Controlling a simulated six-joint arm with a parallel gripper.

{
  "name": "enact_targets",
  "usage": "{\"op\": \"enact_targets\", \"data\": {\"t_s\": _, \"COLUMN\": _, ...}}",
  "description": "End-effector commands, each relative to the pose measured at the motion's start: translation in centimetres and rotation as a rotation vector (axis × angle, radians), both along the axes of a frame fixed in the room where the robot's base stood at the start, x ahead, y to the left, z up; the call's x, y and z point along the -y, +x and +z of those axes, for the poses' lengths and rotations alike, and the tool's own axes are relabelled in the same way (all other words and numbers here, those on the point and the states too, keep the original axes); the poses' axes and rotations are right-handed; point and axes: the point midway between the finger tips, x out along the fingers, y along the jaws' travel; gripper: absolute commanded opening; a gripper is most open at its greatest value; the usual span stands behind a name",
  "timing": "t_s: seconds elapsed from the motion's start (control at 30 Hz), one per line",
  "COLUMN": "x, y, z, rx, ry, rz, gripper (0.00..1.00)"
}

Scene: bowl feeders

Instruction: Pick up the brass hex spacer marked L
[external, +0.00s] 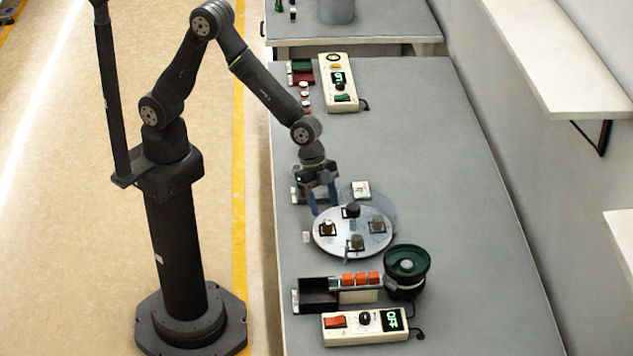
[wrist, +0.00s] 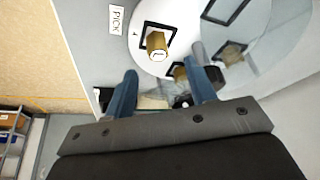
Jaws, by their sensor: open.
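A brass spacer (wrist: 157,42) stands in a black square frame on the round light dial (wrist: 147,62), beside the PICK label, in the wrist view. A small mark shows on its end face, but I cannot read it as L. In the external view a brass spacer (external: 327,228) is at the dial's left side. My gripper (external: 323,204) is open above the dial's left rear edge, apart from that spacer. Its blue fingers (wrist: 163,84) show empty in the wrist view, with the spacer beyond them.
Several other spacers stand in frames on the dial, one dark (external: 351,210) at the back. A clear disc overlaps the dial's right side. A green bowl feeder (external: 407,262), orange blocks (external: 360,279) and a control box (external: 365,326) are in front. The table's right side is clear.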

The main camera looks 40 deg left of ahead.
Motion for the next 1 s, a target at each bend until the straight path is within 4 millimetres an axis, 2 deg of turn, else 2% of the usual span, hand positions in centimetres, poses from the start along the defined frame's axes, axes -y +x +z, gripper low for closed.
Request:
{"op": "enact_targets", "data": {"t_s": 0.3, "x": 1.4, "y": -0.6, "z": -3.9, "rx": 0.0, "ry": 0.002, "rz": 0.001, "gripper": 0.51}}
{"op": "enact_targets", "data": {"t_s": 0.63, "x": 1.7, "y": -0.6, "z": -4.5, "rx": 0.001, "ry": 0.002, "rz": 0.001, "gripper": 0.51}}
{"op": "enact_targets", "data": {"t_s": 0.67, "x": 1.7, "y": -0.6, "z": -4.5, "rx": 0.001, "ry": 0.002, "rz": 0.001, "gripper": 0.49}}
{"op": "enact_targets", "data": {"t_s": 0.9, "x": 1.7, "y": -0.6, "z": -4.5, "rx": 0.001, "ry": 0.002, "rz": 0.001, "gripper": 0.02}}
{"op": "enact_targets", "data": {"t_s": 1.0, "x": 1.7, "y": -0.6, "z": -4.5, "rx": 0.001, "ry": 0.001, "rz": 0.001, "gripper": 0.0}}
